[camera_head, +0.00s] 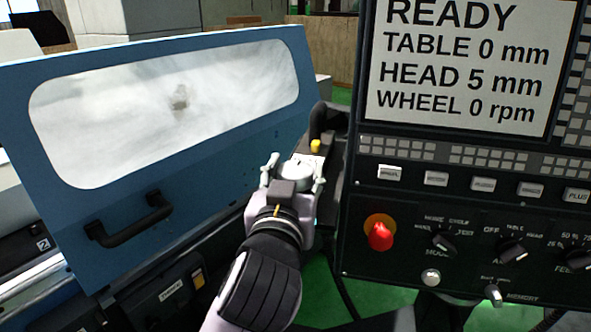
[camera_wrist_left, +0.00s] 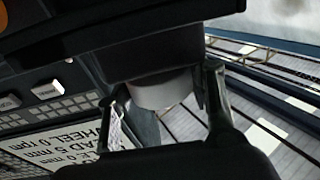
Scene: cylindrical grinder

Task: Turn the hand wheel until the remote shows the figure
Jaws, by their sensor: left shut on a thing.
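The hand wheel (camera_head: 299,168) is a small pale round knob beside the control panel, partly hidden by my gripper. My left gripper (camera_head: 294,174) has one finger on either side of it and is shut on it. In the left wrist view the pale hand wheel (camera_wrist_left: 165,92) sits between the two dark fingers. The display (camera_head: 460,65) at the upper right reads READY, TABLE 0 mm, HEAD 5 mm, WHEEL 0 rpm. The display (camera_wrist_left: 75,155) also shows, turned and partly cut off, in the left wrist view. My right gripper is in neither view.
A blue machine door (camera_head: 225,150) with a cloudy window and a black handle (camera_head: 130,220) stands to the left. The control panel (camera_head: 400,205) with a red button (camera_head: 380,235) and several knobs is close on the right. A yellow button (camera_head: 316,146) is just beyond the wheel.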

